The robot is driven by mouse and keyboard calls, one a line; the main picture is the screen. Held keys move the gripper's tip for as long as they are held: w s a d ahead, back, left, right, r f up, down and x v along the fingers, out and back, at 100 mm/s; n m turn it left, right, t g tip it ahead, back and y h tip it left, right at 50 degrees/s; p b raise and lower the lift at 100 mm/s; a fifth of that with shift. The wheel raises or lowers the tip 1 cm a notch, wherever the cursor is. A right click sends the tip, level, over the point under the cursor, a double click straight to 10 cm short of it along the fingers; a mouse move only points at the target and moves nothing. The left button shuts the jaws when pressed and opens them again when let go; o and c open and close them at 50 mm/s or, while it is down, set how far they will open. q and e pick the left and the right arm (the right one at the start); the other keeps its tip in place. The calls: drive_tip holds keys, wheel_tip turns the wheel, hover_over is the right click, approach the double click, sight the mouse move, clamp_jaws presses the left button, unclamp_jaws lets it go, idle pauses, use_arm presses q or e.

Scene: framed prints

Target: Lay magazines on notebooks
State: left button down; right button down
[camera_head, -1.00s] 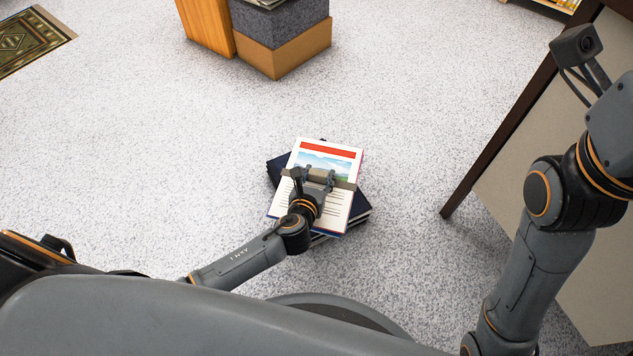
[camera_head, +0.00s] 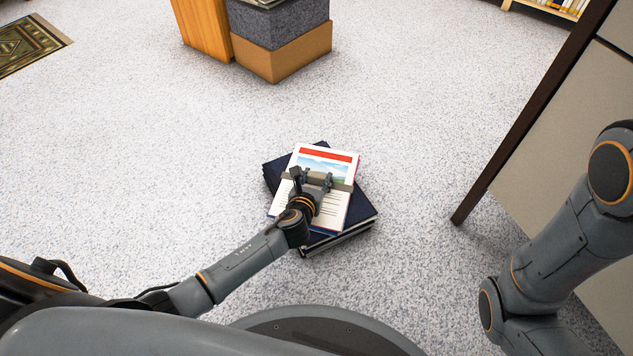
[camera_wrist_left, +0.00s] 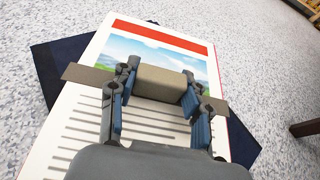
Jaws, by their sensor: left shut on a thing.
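A magazine (camera_head: 334,208) with a red header and a landscape picture lies over a dark navy stack of notebooks (camera_head: 362,211), turned at an angle to it. The notebooks' corners stick out around it, as the left wrist view also shows (camera_wrist_left: 60,68). I cannot tell whether the magazine touches the stack. A brown band crosses the magazine and carries a beige block (camera_wrist_left: 163,84). My left gripper (camera_head: 314,179) is shut on this block, with one finger at each end. My right gripper is outside the view; only links of the right arm show.
The speckled grey floor around the stack is clear. A box-like stand (camera_head: 280,45) in grey and orange-brown is at the top. A dark-framed beige panel (camera_head: 560,150) stands at the right, behind my right arm. A patterned rug (camera_head: 25,45) lies at top left.

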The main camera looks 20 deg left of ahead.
use_arm(q)
drive_tip(key=shift+w+r, duration=0.1)
drive_tip(key=shift+r, duration=0.15)
drive_tip(key=shift+f, duration=0.2)
drive_tip(key=c, duration=0.6)
unclamp_jaws()
drive_tip(key=shift+c, duration=0.2)
